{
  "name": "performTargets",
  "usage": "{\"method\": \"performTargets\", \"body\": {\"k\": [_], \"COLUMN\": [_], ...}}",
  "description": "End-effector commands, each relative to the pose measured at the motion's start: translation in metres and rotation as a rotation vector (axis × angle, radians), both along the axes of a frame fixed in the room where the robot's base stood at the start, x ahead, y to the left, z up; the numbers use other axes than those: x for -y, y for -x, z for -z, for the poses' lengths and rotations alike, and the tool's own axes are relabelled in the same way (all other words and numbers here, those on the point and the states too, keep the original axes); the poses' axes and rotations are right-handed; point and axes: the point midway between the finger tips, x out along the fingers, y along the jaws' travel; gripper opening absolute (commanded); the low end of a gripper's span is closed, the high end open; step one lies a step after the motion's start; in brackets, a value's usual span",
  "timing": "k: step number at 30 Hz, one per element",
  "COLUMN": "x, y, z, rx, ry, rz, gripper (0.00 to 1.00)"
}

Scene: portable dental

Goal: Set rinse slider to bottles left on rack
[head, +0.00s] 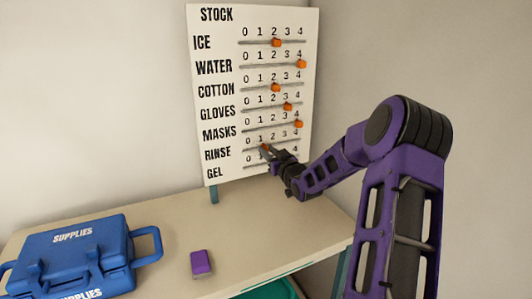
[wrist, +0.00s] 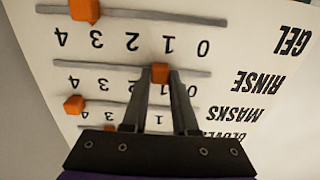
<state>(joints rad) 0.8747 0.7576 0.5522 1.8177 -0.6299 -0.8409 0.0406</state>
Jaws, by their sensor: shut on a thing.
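A white STOCK board (head: 225,100) stands upright at the back of the counter, with labelled rows of 0–4 scales and orange slider knobs. The rinse slider knob (head: 265,147) is near the 1; in the wrist view, which is upside down, the same orange knob (wrist: 160,71) sits between my fingertips. My gripper (head: 267,151) is at the board, shut on this knob; its fingers (wrist: 160,78) hide part of the rinse numbers. The gel knob (wrist: 85,10) is near 3 on its track, and the masks knob (wrist: 75,105) is near 4. No rack or bottles are visible.
A blue SUPPLIES case (head: 75,255) stands at the left of the beige counter (head: 165,225). A small purple block (head: 202,262) lies near the front edge. A teal bin (head: 270,290) shows below the counter. The counter between block and board is clear.

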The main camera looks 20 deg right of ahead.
Motion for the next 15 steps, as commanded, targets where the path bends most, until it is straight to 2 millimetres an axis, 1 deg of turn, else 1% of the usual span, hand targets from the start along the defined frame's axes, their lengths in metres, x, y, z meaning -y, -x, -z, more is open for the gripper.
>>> {"method": "performTargets", "body": {"k": [1,6,9,12,15], "x": [0.014,0.054,0.072,0.081,0.083], "y": [0.0,-0.002,-0.002,-0.002,-0.003], "z": [0.0,-0.002,-0.001,-0.001,-0.001], "rx": [0.001,0.003,0.002,0.001,0.0], "ry": [0.002,0.002,0.002,0.002,0.001], "rz": [0.007,0.007,0.005,0.003,0.003], "gripper": [0.0,0.0,0.0,0.0,0.0]}}
